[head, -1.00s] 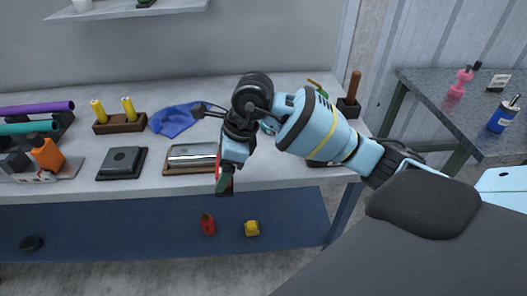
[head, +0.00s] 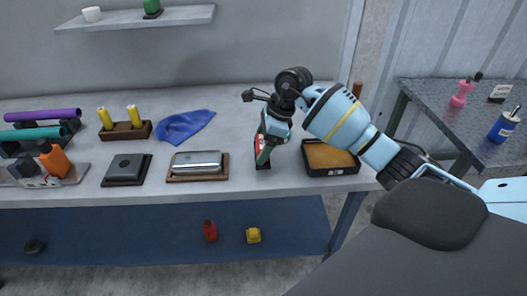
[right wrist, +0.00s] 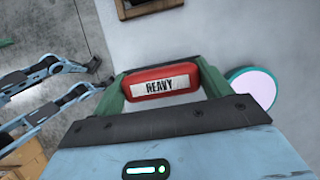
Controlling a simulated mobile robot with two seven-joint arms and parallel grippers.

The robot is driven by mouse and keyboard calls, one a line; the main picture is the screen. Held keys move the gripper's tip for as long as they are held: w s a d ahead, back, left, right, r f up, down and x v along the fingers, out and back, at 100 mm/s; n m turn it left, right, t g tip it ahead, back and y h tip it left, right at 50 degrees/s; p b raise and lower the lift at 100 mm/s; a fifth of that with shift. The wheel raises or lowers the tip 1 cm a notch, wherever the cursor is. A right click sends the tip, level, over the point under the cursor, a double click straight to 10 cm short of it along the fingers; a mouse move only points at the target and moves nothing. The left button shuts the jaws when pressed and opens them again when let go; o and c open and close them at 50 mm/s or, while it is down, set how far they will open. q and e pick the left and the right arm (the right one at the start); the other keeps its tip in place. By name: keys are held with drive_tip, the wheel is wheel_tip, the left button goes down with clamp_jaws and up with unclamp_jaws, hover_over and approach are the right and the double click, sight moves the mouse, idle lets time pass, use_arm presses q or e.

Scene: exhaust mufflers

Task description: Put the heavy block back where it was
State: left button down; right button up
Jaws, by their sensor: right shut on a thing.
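The heavy block (right wrist: 160,84) is red with a white label reading "HEAVY". My right gripper (right wrist: 162,88) is shut on it, with a green finger on each side. In the head view my right gripper (head: 264,150) is over the front of the workbench (head: 235,120), between a metal block on a wooden base and a black tray. Only a sliver of red shows there beside the green finger. Whether the block touches the bench is unclear. My left gripper is not seen in the head view.
The metal block (head: 197,162) sits left of my gripper, the black tray with a tan inside (head: 330,155) right. A blue cloth (head: 186,126) lies behind. A dark square block (head: 126,168) stands farther left. A white disc with a teal rim (right wrist: 252,90) shows in the wrist view.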

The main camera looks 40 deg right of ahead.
drive_tip(key=shift+w+d, duration=0.1)
drive_tip(key=shift+d, duration=0.25)
drive_tip(key=shift+f, duration=1.75)
drive_tip(key=shift+f, duration=0.25)
drive_tip(key=o, duration=0.9)
drive_tip(key=shift+o, duration=0.2)
drive_tip(key=shift+r, duration=0.15)
drive_tip(key=shift+r, duration=0.25)
drive_tip(key=v, duration=1.1)
drive_tip(key=shift+r, duration=0.3)
